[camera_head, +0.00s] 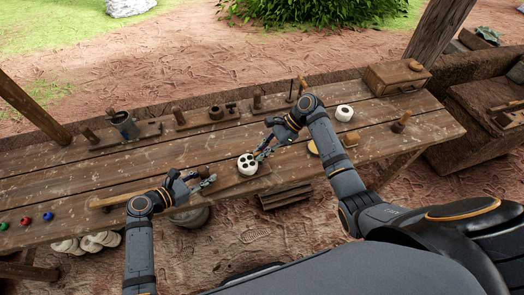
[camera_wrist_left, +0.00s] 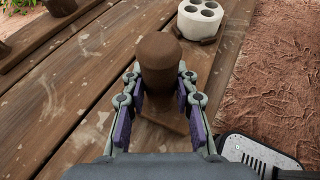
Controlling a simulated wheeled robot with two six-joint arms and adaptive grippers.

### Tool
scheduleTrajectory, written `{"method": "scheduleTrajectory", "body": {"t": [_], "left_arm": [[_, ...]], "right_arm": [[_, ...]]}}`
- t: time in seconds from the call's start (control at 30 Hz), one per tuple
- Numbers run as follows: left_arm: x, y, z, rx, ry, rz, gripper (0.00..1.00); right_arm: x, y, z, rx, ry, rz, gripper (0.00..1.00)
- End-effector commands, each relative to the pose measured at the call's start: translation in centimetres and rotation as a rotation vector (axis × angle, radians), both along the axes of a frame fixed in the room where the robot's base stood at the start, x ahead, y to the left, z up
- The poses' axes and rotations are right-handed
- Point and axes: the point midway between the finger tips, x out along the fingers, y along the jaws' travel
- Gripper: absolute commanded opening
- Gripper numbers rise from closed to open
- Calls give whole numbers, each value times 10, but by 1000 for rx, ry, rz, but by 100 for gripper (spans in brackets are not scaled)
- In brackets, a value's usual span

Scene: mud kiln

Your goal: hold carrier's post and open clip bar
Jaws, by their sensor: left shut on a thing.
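The brown wooden post (camera_wrist_left: 158,65) with a rounded top stands between the fingers of my left gripper (camera_wrist_left: 163,98), which is shut on it. In the head view my left gripper (camera_head: 206,180) is at the front of the table, left of a white cylinder with several round holes (camera_head: 247,164). That cylinder also shows at the top of the left wrist view (camera_wrist_left: 200,17), on a dark wooden base. My right gripper (camera_head: 262,153) is just to the right of the cylinder; whether its fingers are apart is too small to tell. I cannot make out the clip bar clearly.
Wooden stands with pegs and cups (camera_head: 208,117) line the table's back edge. A white ring-like piece (camera_head: 344,113) and a wooden box (camera_head: 397,77) are to the right. Small coloured balls (camera_head: 25,221) lie at the far left. The left middle of the table (camera_head: 90,175) is clear.

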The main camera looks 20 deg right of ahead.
Motion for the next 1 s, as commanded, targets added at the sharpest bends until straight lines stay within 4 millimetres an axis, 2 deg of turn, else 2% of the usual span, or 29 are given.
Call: {"method": "scheduleTrajectory", "body": {"t": [0.27, 0.6, 0.93, 0.97, 1.0], "left_arm": [[0, 0, 0, 0, 0, 0, 0], [0, 0, 0, 0, -1, 0, 0], [0, 0, 0, 0, 0, 1, 0], [0, 0, 0, 0, 0, 1, 0], [0, 0, 0, 0, 0, 1, 0]], "right_arm": [[1, 0, 0, 0, 0, 40, 0], [1, 0, 0, 0, -1, 383, 0], [0, -1, 0, 0, 1, 408, 0], [0, -1, 0, 0, 1, 408, 15], [0, -1, 0, 0, 1, 408, 20]]}}
